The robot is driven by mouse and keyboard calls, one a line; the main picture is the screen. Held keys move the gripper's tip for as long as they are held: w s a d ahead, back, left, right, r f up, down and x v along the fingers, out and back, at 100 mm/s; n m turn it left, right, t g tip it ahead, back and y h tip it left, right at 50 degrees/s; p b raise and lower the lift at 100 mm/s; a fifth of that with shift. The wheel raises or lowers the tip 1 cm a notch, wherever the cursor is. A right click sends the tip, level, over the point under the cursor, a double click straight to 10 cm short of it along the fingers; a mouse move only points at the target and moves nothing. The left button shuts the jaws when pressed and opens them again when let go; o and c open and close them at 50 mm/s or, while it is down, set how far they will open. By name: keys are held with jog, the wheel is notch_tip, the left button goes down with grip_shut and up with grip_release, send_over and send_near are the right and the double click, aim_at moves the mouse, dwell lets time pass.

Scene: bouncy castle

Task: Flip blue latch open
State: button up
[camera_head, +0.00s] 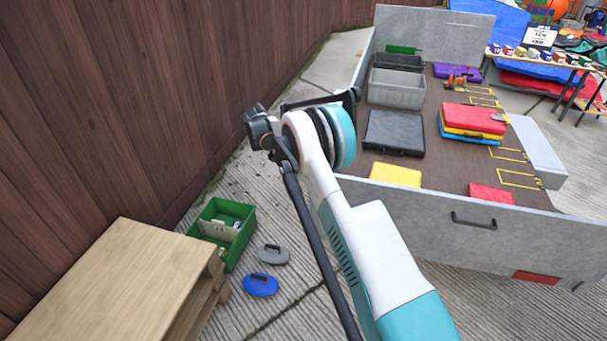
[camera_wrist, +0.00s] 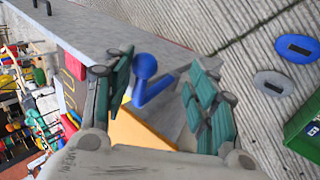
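The blue latch (camera_wrist: 146,68) shows in the wrist view as a round knob with a short blue bar beside it, at the edge of the grey trailer wall (camera_wrist: 95,35). My gripper (camera_wrist: 163,82) is open, with one green-padded finger on each side of the latch. The knob lies between the fingers, nearer the left one; I cannot tell whether either touches it. In the head view my arm hides the latch, and the fingers do not show clearly.
The trailer bed holds a yellow case (camera_head: 396,174), a black case (camera_head: 394,132) and a grey crate (camera_head: 397,88). A green box (camera_head: 222,232), a grey disc (camera_head: 273,254) and a blue disc (camera_head: 261,285) lie on the ground beside a wooden bench (camera_head: 120,285). A wooden fence (camera_head: 130,90) stands left.

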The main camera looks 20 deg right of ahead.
jog(key=shift+a+f, duration=0.1)
jog(key=shift+a, duration=0.3)
jog(key=shift+c, duration=0.2)
jog(key=v, duration=1)
jog(key=shift+w+d+r, duration=0.1)
jog(key=shift+r, duration=0.15)
jog(key=shift+w+r, duration=0.2)
jog(key=shift+r, duration=0.45)
jog(key=shift+r, duration=0.1)
jog(key=s+r+n+t+y, duration=0.1)
jog(key=s+r+t, duration=0.15)
jog(key=r, duration=0.45)
jog(key=s+r+n+t+y, duration=0.1)
jog(key=s+r+n, duration=0.1)
jog(key=s+r, duration=0.35)
jog(key=s+r+n+t+y, duration=0.1)
jog(key=s+r+t, duration=0.2)
jog(key=s+r, duration=0.65)
jog(key=s+f+n+t+y, duration=0.1)
jog(key=s+f, duration=0.1)
jog(key=s, duration=0.7)
jog(key=s+a+f+n+t+y, duration=0.1)
jog(key=s+f+t, duration=0.1)
jog(key=s, duration=0.7)
jog(key=s+a+f+n+t+y, duration=0.1)
jog(key=s+f, duration=0.3)
jog(key=s, duration=0.5)
jog(key=shift+a+f+t, duration=0.1)
jog(key=shift+a+t, duration=0.05)
jog(key=shift+t, duration=0.4)
